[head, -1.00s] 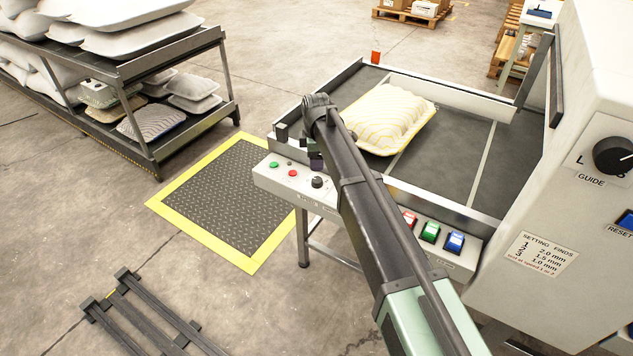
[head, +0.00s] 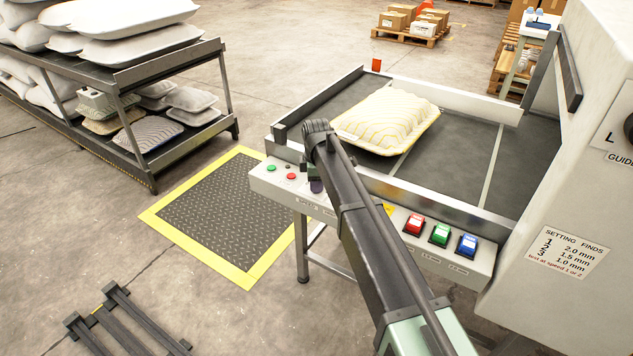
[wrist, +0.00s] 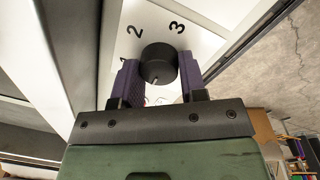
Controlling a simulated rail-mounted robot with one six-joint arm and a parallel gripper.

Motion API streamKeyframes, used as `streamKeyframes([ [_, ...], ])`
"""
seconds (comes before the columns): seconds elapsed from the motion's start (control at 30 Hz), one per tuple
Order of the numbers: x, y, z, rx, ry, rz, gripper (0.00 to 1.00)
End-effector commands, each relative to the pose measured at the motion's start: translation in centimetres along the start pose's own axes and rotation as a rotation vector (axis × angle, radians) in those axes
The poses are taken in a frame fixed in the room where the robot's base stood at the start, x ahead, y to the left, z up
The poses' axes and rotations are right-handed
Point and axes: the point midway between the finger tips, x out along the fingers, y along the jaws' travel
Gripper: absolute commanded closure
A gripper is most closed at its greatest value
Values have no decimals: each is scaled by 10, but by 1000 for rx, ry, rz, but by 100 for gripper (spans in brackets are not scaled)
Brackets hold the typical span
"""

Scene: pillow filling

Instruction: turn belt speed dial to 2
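The belt speed dial (wrist: 159,62) is a round black knob on a white panel in the wrist view. The numerals 2 and 3 show beyond it; a small white mark shows on its near side. My gripper (wrist: 158,74) has purple fingers, one on either side of the knob, very close to it. Whether both press on it I cannot tell. In the head view my gripper (head: 316,182) is down at the front control panel (head: 265,178) and hides the dial.
Green (head: 271,168) and red (head: 291,176) buttons sit left of my gripper. Red (head: 414,223), green (head: 440,234) and blue (head: 467,245) switches sit to the right. A yellow-striped pillow-shaped piece (head: 390,118) lies on the dark belt (head: 455,155) behind the panel.

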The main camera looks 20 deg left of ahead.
Motion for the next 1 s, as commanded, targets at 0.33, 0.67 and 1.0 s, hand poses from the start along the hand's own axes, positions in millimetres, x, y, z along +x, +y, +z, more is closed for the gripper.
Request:
streamKeyframes([
  [0.33, 0, 0, 0, 23, -1, 0, 85],
  [0.67, 0, 1, 0, 192, -12, 1, 85],
  [1.0, 0, 1, 0, 502, -29, 1, 85],
])
